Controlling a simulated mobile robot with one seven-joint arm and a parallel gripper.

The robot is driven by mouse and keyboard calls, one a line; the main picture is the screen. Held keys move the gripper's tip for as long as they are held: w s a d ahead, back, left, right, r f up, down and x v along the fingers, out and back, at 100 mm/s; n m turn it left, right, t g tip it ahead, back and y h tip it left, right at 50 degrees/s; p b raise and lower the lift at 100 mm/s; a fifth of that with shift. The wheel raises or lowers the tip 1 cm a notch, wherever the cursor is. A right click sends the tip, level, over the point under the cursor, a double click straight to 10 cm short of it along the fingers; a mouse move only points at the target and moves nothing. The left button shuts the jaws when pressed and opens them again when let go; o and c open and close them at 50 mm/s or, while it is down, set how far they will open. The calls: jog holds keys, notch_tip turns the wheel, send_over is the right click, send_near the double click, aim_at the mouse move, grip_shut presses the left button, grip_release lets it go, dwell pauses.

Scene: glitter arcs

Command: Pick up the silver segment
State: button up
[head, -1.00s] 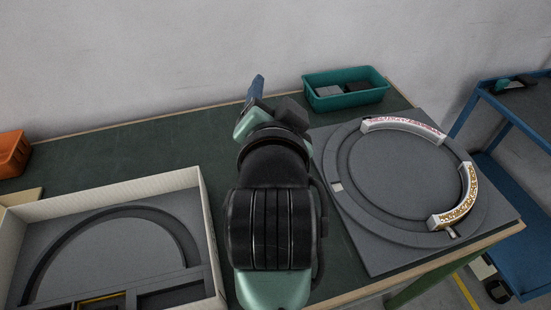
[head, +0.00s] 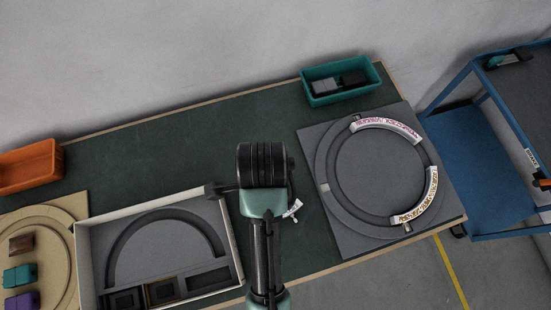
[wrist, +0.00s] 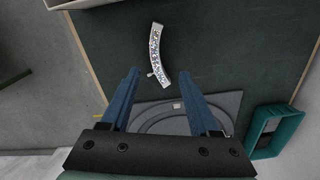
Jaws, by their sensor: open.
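The silver segment (wrist: 156,52) is a short curved piece with a speckled, glittery top and pale ends. It lies on the green table in the wrist view, with a small peg at its side. In the head view, part of it (head: 292,209) shows just right of my arm, which hides the rest. My gripper (wrist: 160,72) is open, with two blue fingers spread apart. It appears above the table, and the segment's near end shows between the fingertips in the picture. Nothing is held. The fingers cannot be made out in the head view.
A grey ring board (head: 318,150) on the right bears a red-marked segment (head: 388,129) and a gold-marked one (head: 418,198). A walled tray (head: 84,262) stands left. A teal bin (head: 308,92) and an orange bin (head: 30,168) are at the back. A blue cart (head: 465,150) is right.

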jog(key=f, duration=0.7)
jog(key=shift+s+f, duration=0.15)
jog(key=shift+s, duration=0.25)
jog(key=shift+s+a+f, duration=0.1)
jog(key=shift+a+f, duration=0.05)
jog(key=shift+f, duration=1.2)
jog(key=shift+s+a+f, duration=0.1)
jog(key=shift+f, duration=1.25)
grip_shut()
